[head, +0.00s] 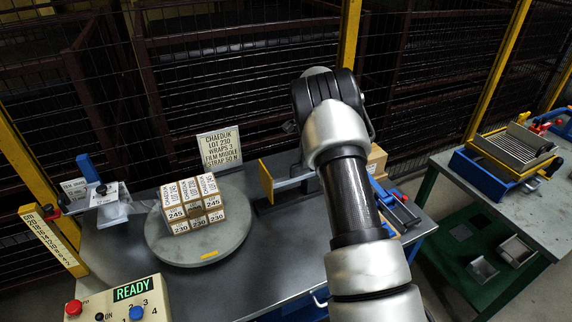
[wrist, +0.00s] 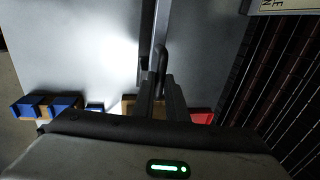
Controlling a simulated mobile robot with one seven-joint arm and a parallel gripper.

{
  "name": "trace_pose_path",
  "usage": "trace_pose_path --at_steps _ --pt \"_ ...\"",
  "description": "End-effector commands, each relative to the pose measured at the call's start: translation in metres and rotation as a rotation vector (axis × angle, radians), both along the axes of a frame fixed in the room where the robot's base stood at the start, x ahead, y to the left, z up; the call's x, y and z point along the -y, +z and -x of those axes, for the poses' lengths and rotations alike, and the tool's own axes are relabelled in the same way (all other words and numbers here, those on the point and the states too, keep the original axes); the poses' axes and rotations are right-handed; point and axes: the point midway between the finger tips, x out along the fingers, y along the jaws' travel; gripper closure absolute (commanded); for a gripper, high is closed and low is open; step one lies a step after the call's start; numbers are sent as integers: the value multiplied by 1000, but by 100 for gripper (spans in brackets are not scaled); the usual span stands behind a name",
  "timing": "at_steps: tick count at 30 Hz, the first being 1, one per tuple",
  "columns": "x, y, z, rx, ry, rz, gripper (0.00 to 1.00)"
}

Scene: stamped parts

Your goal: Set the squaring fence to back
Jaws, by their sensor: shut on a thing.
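A yellow upright plate (head: 265,181) on a grey bar (head: 294,182) stands at the right of the turntable; it looks like the squaring fence. Its right part is hidden behind my arm. In the wrist view my gripper (wrist: 161,88) is shut on a dark looped handle (wrist: 162,58) beside a long dark bar (wrist: 147,45). I cannot tell for certain that this bar is part of the fence. In the head view my gripper is hidden behind my arm. I can read no setting mark for the fence.
A round grey turntable (head: 160,243) carries stacked labelled boxes (head: 194,206), apart from the yellow plate. A lot sign (head: 219,147) stands behind. A control box (head: 120,302) reading READY is at front left. A side table (head: 460,190) stands right. Wire fencing closes the back.

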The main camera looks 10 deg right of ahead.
Motion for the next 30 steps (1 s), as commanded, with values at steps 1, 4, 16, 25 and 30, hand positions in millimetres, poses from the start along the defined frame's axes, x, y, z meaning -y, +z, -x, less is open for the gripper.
trace_pose_path --at_steps 1,4,16,25,30 --pt "9 1 -2 4 -2 3 100" --pt "15 0 -3 3 -1 3 100" --pt "18 1 -3 4 -1 6 71" --pt "15 1 -3 1 1 2 69" --pt "15 15 -1 4 1 1 69"
